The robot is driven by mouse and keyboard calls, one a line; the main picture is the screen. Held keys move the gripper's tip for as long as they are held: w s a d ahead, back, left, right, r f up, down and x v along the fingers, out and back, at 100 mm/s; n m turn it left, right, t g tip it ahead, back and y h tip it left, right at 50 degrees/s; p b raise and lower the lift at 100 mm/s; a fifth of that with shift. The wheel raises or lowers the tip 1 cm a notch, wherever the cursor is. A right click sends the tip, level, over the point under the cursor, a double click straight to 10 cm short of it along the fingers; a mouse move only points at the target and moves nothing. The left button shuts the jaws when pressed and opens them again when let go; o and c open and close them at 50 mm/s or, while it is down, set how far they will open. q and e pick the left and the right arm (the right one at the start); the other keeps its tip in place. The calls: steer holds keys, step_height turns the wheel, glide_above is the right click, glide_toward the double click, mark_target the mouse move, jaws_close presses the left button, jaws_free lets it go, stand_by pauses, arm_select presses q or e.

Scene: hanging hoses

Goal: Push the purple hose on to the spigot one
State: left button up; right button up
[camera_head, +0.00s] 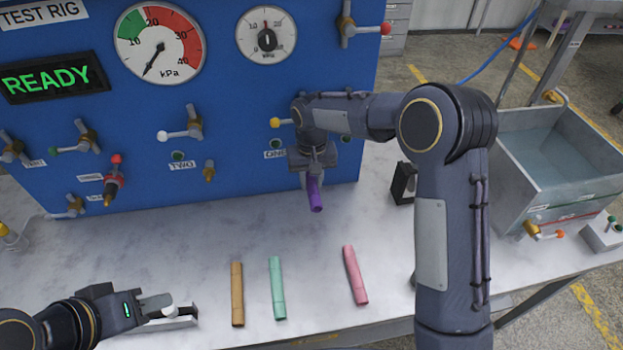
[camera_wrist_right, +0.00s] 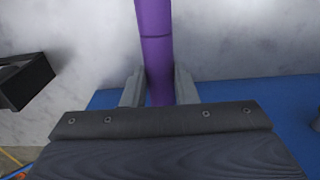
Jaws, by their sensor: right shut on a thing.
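The purple hose (camera_head: 315,194) is short and hangs down and outward from my right gripper (camera_head: 313,172), in front of the blue panel near the label ONE (camera_head: 275,154). In the right wrist view, the purple hose (camera_wrist_right: 155,45) runs between the two fingers of my right gripper (camera_wrist_right: 160,88), which is shut on it. Spigot one cannot be made out; my right gripper and wrist cover that area, so I cannot tell whether the hose touches it. My left gripper (camera_head: 172,311) is low at the left, above the table's front, open and empty.
Brown (camera_head: 237,294), green (camera_head: 277,288) and pink (camera_head: 355,275) hoses lie on the table. A black holder (camera_head: 403,183) stands right of my right gripper; a grey bin (camera_head: 510,175) is further right.

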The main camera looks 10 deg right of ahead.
mark_target(311, 179)
steer(key=shift+w+r, duration=0.1)
steer(key=shift+w, duration=0.1)
steer(key=o, duration=1.1)
steer(key=shift+w, duration=0.15)
steer(key=shift+c, duration=0.2)
step_height(311, 179, up, 7)
steer(key=shift+f+b, duration=0.2)
steer(key=shift+b, duration=0.45)
steer(key=shift+r, duration=0.55)
